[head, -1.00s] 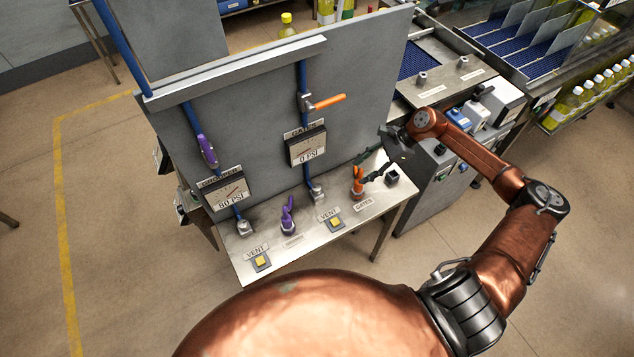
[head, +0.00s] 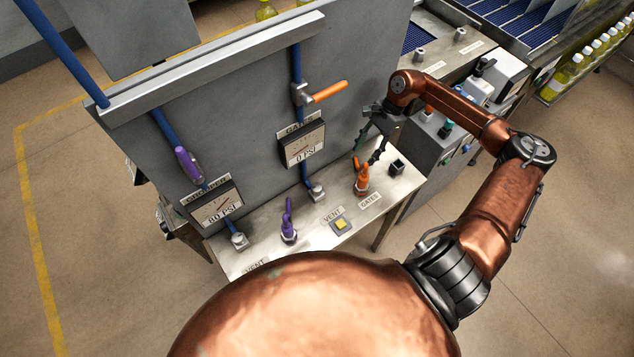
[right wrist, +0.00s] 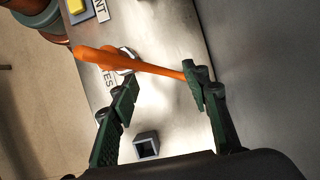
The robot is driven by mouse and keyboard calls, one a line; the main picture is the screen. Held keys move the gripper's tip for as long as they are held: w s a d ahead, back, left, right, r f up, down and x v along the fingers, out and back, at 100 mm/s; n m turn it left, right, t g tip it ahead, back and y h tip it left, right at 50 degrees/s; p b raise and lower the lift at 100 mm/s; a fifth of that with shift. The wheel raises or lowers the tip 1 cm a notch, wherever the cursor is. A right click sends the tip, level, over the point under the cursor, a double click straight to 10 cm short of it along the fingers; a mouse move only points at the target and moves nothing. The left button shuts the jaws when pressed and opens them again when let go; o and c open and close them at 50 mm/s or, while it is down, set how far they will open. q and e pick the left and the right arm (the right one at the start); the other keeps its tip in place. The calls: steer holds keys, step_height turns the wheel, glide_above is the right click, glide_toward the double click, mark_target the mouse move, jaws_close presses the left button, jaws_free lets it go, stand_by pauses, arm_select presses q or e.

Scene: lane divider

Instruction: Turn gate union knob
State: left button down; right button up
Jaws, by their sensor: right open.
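The orange union knob (head: 362,180) stands on the metal table beside the GATES label (head: 370,200). Its long orange lever (right wrist: 140,63) crosses the upper part of the right wrist view. My right gripper (head: 369,156) is open just behind and above the knob. In the right wrist view the green fingers of this gripper (right wrist: 160,90) are spread apart. The lever's far end is close to the right fingertip; I cannot tell whether they touch. The gates gauge (head: 302,146) reads 0 PSI. My left gripper is out of view.
An orange-handled valve (head: 328,91) sits on the upright grey panel (head: 240,120) behind. A purple knob (head: 288,228), a yellow VENT button (head: 341,224) and a small dark square socket (head: 397,167) are on the table. A grey machine (head: 440,150) stands close on the right.

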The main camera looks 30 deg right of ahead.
steer(key=p, duration=0.4)
glide_above(317, 187)
steer(key=d, duration=0.2)
steer(key=x, duration=0.3)
steer(key=shift+f, duration=0.3)
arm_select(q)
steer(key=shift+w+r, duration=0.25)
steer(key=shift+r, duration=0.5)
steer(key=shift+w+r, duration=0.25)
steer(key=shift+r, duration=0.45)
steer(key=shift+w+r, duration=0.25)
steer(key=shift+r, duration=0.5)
arm_select(e)
steer(key=shift+a+f, duration=0.25)
steer(key=shift+f, duration=0.4)
steer(key=shift+c, duration=0.2)
steer(key=c, duration=1.1)
